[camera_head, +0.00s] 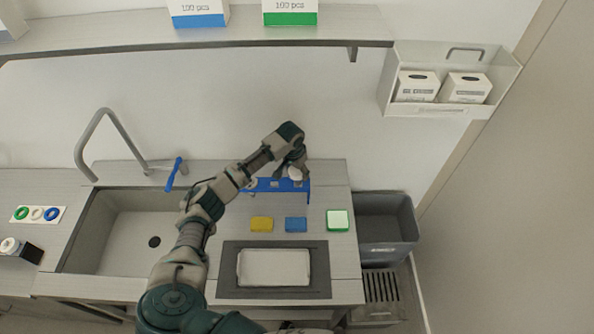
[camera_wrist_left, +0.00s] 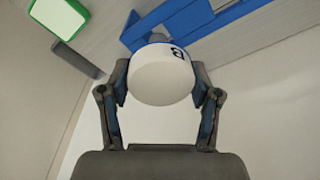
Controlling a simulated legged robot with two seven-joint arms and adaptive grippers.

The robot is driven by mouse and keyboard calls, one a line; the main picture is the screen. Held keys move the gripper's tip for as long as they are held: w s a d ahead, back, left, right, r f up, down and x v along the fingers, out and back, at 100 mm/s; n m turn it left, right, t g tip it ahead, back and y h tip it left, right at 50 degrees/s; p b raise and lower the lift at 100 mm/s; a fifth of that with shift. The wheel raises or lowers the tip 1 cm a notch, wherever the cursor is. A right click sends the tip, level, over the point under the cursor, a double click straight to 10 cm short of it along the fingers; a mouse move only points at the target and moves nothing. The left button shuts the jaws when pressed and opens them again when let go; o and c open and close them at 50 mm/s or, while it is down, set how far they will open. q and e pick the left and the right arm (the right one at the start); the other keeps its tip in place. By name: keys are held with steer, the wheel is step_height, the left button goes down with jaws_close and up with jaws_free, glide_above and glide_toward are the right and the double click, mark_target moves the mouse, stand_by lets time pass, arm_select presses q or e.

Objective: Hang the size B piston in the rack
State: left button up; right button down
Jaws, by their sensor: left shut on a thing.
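My left gripper (camera_wrist_left: 160,90) is shut on the size B piston (camera_wrist_left: 158,78), a white round piece with a blue rim and a dark "B" on its side. In the head view the left gripper (camera_head: 297,168) is at the blue rack (camera_head: 265,184), and the piston (camera_head: 295,174) shows as a small white shape by the rack's right part. In the left wrist view the blue rack (camera_wrist_left: 240,30) lies just behind the piston. The arm hides part of the rack, and I cannot tell whether the piston touches it. My right gripper is not seen.
A white tray (camera_head: 243,268) sits on a dark mat. A sink (camera_head: 115,228) is at left, and a grey bin (camera_head: 388,245) stands right.

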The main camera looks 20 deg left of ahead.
arm_select(q)
steer(key=shift+f, duration=0.15)
steer(key=shift+f, duration=1.05)
steer(key=shift+f, duration=0.15)
steer(key=shift+f, duration=0.7)
steer(key=shift+f, duration=0.1)
steer(key=shift+f, duration=0.55)
stand_by(0.6)
